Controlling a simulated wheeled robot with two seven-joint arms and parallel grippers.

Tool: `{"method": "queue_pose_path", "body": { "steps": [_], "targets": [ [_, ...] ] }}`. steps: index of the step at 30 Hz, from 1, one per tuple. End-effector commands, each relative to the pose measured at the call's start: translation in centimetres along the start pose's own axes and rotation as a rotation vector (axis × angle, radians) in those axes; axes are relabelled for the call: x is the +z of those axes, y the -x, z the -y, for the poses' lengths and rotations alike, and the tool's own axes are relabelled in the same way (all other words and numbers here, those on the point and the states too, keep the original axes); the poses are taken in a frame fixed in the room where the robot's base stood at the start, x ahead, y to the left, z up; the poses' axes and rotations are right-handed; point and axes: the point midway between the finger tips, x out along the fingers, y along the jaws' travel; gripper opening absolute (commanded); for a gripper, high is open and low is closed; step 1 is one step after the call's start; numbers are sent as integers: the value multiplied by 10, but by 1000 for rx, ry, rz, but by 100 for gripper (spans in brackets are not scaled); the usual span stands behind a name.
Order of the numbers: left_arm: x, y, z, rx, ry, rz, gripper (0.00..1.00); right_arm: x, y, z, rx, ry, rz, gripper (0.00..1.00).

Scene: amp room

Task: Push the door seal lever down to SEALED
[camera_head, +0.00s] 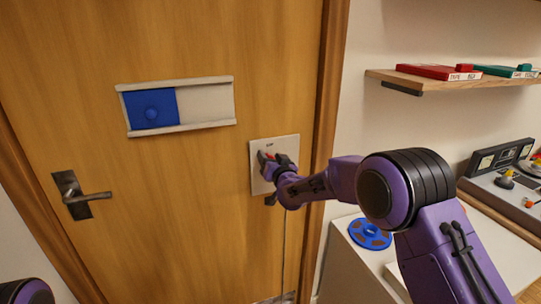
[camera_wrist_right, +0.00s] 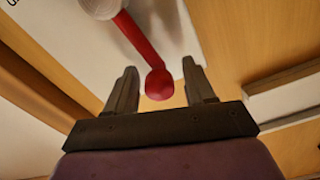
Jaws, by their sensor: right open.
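The door seal lever (camera_wrist_right: 139,42) is a red bar with a round red knob, joined to a pale round hub (camera_wrist_right: 100,6) in the right wrist view. It is mounted on a pale plate (camera_head: 286,143) on the wooden door. My right gripper (camera_wrist_right: 162,88) is open, with the red knob between its two fingers and no clear contact on either side. In the head view my right gripper (camera_head: 268,177) is at the plate and covers most of the lever. The label on the plate is too small to read. My left gripper is not in view.
A blue sliding panel (camera_head: 150,108) in a pale frame is on the door, above a dark door handle (camera_head: 80,196). A shelf (camera_head: 440,80) with red and green boxes is at the right. A blue disc (camera_head: 370,234) lies on the white surface below my right arm.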

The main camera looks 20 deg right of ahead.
Motion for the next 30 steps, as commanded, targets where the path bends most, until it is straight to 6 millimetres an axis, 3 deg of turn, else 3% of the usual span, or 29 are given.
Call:
{"method": "queue_pose_path", "body": {
  "steps": [8,12,13,23,30],
  "targets": [
    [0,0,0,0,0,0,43,1,-2,0,0,-1,0,51],
    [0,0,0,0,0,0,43,1,-1,0,0,-1,0,5],
    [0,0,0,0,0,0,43,1,-1,0,0,-1,1,0],
    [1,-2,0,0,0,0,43,0,-1,-3,1,-30,0,0],
    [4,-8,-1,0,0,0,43,-2,-1,-14,1,-156,1,0]
  ]
}}
